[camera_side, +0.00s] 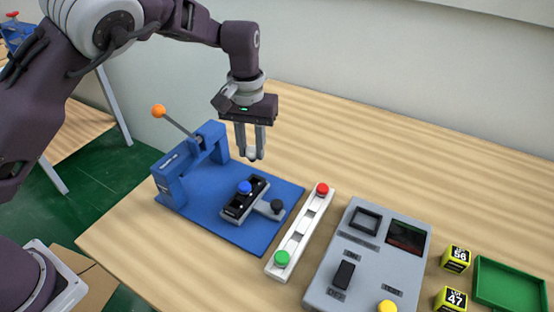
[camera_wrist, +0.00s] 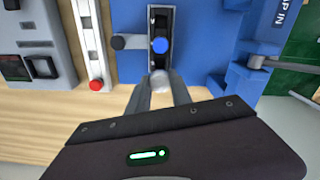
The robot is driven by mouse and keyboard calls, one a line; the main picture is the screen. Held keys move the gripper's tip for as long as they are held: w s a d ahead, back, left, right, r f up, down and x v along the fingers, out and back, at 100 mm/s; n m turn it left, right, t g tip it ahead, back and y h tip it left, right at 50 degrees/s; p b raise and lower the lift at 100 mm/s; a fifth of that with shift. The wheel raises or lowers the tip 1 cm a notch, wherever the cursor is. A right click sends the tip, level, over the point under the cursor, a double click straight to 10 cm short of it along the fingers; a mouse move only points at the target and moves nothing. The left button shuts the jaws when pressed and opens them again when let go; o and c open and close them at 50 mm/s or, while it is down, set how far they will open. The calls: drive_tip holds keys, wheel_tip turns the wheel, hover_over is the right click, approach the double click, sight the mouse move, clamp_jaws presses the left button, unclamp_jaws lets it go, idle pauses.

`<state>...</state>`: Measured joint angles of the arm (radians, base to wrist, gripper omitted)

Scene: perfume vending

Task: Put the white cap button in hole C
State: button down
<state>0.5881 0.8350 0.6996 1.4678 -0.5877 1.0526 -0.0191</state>
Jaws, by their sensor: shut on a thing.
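The white cap button (camera_side: 252,157) is between the fingertips of my gripper (camera_side: 251,150), which is shut on it. It also shows as a pale round cap in the wrist view (camera_wrist: 160,83). My gripper points down and holds it in the air, above the far part of the blue base plate (camera_side: 228,218). A blue cap (camera_side: 245,187) sits in the black holder (camera_side: 240,207) on that plate, nearer the side camera than the white cap. I cannot read any letter that marks hole C.
A blue press frame with an orange-tipped lever (camera_side: 158,111) stands at left. A white rack (camera_side: 291,242) holds a red cap (camera_side: 322,189) and a green cap (camera_side: 282,257). A grey control box (camera_side: 345,237), yellow cubes (camera_side: 456,259) and a green tray (camera_side: 482,287) lie right. Bare table is behind.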

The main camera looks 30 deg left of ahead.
sight(252, 161)
drive_tip(key=shift+f, duration=3.15)
drive_tip(key=shift+f, duration=0.75)
drive_tip(key=c, duration=0.5)
unclamp_jaws()
drive_tip(key=shift+r, duration=3.5)
